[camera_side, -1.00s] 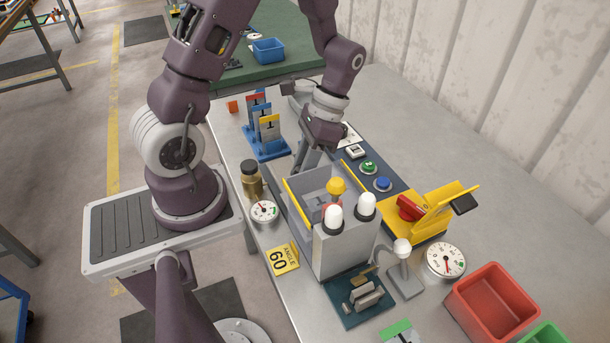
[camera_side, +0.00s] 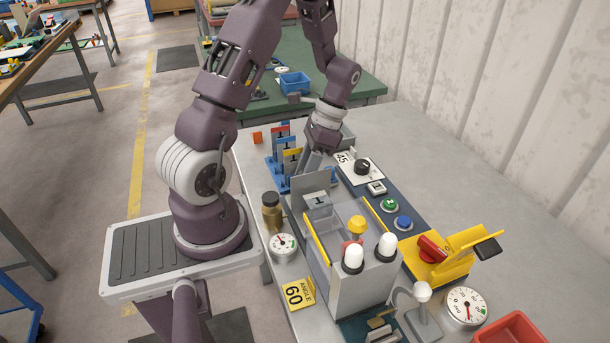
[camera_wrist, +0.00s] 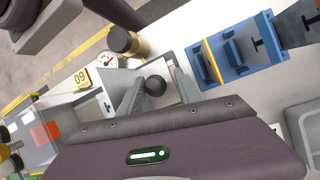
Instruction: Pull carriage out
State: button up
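The panel bender (camera_side: 352,285) is a grey box with yellow-edged side walls. The carriage, seen as an upright grey plate (camera_side: 309,190), stands at the machine's far end, partly out of the box. My gripper (camera_side: 316,165) is just behind that plate, pointing down. In the wrist view, a round black knob (camera_wrist: 155,86) sits between the two fingers of my gripper (camera_wrist: 158,82). There are visible gaps between the knob and the fingers, which look open. The plate hides the knob in the side view.
A blue rack (camera_side: 275,172) with upright coloured pieces stands close beside my gripper. A brown jar (camera_side: 271,212) and a gauge (camera_side: 283,246) stand left of the machine. A panel with a green button (camera_side: 390,205) lies to the right.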

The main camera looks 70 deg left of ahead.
dwell(0.3)
jog(key=v, duration=0.7)
jog(key=shift+d, duration=0.1)
jog(key=s+d+r+n+t+y, duration=0.1)
jog(key=s+d+r+t+y, duration=0.15)
jog(key=d+r+t, duration=0.7)
jog(key=s+d+r+n+h, duration=0.1)
jog(key=s+d+r, duration=0.4)
jog(key=s+d, duration=0.2)
jog(key=shift+s+d+r+n+t, duration=0.3)
jog(key=shift+d+t, duration=0.15)
jog(key=shift+d, duration=0.45)
